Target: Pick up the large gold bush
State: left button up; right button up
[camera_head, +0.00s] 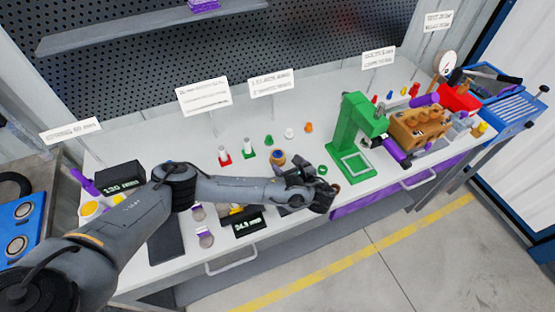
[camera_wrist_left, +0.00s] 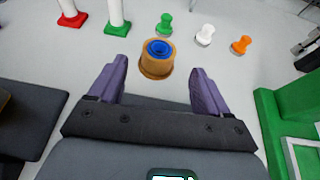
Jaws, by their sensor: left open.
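The large gold bush (camera_wrist_left: 156,66) is a short gold-brown cylinder with a flange and a blue inside. It stands upright on the white bench, and it also shows in the head view (camera_head: 278,159), behind my left forearm. My left gripper (camera_head: 308,190) is above the bench, to the right of and nearer than the bush in the head view. In the left wrist view its two purple fingers (camera_wrist_left: 157,84) are open and empty. The bush appears just beyond the fingertips, roughly centred between them. My right gripper is not in view.
Green (camera_wrist_left: 164,24), white (camera_wrist_left: 205,34) and orange (camera_wrist_left: 241,44) small pieces stand behind the bush. White posts on red (camera_wrist_left: 70,14) and green bases stand at the left. A green press (camera_head: 358,135) stands to the right, with a brown pump block (camera_head: 418,130) beyond.

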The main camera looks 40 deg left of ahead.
aim_at(279, 157)
pick_arm(q)
jog(key=shift+f+b+x, duration=0.1)
jog(key=shift+b+x, duration=0.1)
jog(key=shift+x, duration=1.15)
jog(key=shift+f+b+x, duration=0.15)
jog(key=shift+b+x, duration=0.05)
jog(key=shift+x, duration=1.2)
jog(key=shift+s, duration=0.1)
jog(key=c, duration=1.1)
jog(key=shift+c, duration=0.7)
jog(key=shift+r, duration=0.1)
